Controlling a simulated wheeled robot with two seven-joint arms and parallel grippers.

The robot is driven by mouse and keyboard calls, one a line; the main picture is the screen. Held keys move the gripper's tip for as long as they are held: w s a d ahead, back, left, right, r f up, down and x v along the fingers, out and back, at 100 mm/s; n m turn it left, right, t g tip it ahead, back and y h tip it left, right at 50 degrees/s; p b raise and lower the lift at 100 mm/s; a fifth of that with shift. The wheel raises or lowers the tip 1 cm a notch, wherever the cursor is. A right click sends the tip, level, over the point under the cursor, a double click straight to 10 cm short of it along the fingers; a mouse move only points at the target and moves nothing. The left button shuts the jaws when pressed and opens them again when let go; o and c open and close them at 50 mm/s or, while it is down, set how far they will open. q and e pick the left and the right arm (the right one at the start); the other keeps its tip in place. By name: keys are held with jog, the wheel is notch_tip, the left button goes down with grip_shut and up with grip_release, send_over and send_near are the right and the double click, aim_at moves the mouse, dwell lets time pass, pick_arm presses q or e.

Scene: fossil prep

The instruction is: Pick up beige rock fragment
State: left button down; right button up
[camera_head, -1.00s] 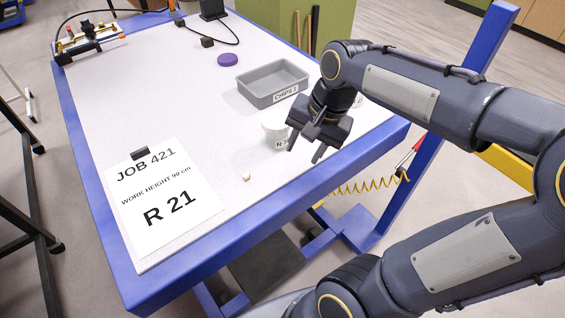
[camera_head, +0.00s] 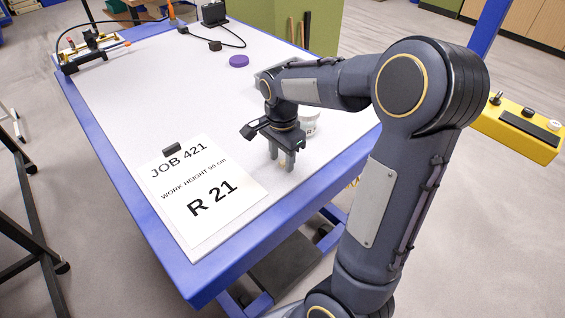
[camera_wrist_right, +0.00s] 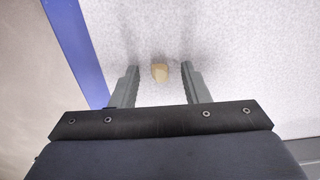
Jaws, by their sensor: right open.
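The beige rock fragment (camera_wrist_right: 160,72) is a small tan lump on the white table top. In the right wrist view it lies between the two fingertips, with a gap on each side. My right gripper (camera_wrist_right: 159,76) is open and points down at the table. In the head view the right gripper (camera_head: 281,164) is low over the near part of the table, and a small beige patch of the fragment (camera_head: 282,163) shows at its fingers. My left gripper is not in view.
The white cup (camera_head: 311,124) stands just right of the gripper, partly hidden by my arm. The job sheet (camera_head: 205,188) lies to the left, with a black clip (camera_head: 171,149). A purple disc (camera_head: 239,61) lies farther back. The blue table edge (camera_head: 285,215) is close in front.

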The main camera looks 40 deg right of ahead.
grip_shut()
dwell(0.5)
